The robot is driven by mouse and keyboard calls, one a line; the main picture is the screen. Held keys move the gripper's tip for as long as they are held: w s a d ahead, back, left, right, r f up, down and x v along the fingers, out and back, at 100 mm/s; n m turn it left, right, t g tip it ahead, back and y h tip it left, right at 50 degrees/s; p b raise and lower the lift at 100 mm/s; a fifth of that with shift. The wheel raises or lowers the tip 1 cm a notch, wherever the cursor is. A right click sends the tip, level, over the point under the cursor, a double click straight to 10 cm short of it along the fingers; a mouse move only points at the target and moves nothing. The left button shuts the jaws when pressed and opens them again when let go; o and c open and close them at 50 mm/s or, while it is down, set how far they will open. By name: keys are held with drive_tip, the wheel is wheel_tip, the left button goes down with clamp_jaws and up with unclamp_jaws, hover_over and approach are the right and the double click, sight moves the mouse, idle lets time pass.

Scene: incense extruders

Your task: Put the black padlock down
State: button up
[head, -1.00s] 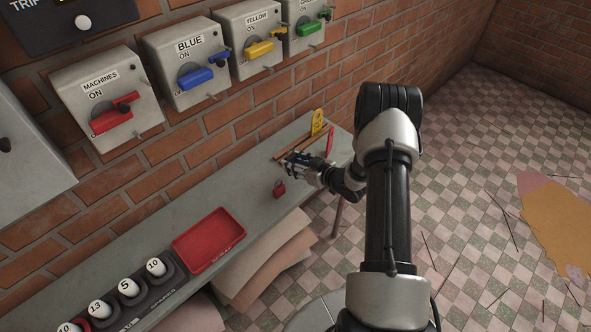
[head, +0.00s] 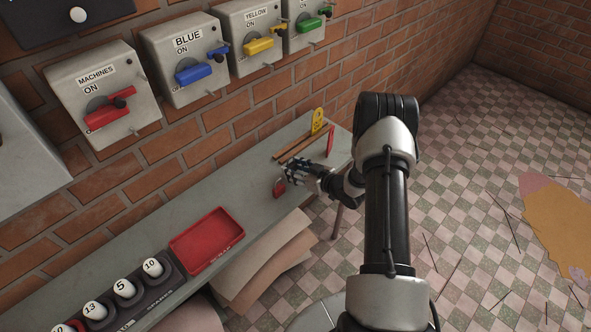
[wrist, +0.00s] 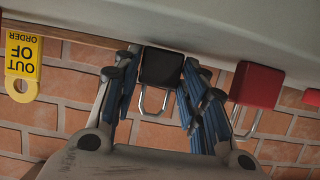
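The black padlock (wrist: 161,68) is between the fingers of my gripper (wrist: 163,75) in the wrist view, with a finger against each side. Its steel shackle points toward the gripper's palm. Its body is at the grey bench top (wrist: 200,22); I cannot tell whether it touches. In the head view my gripper (head: 297,172) is low over the bench's far part, and the black padlock cannot be made out there.
A red padlock (wrist: 257,85) stands close beside my gripper, partly hidden in the head view. A yellow out-of-order tag (wrist: 22,58) is on the other side.

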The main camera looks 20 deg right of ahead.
drive_tip(key=o, duration=0.3)
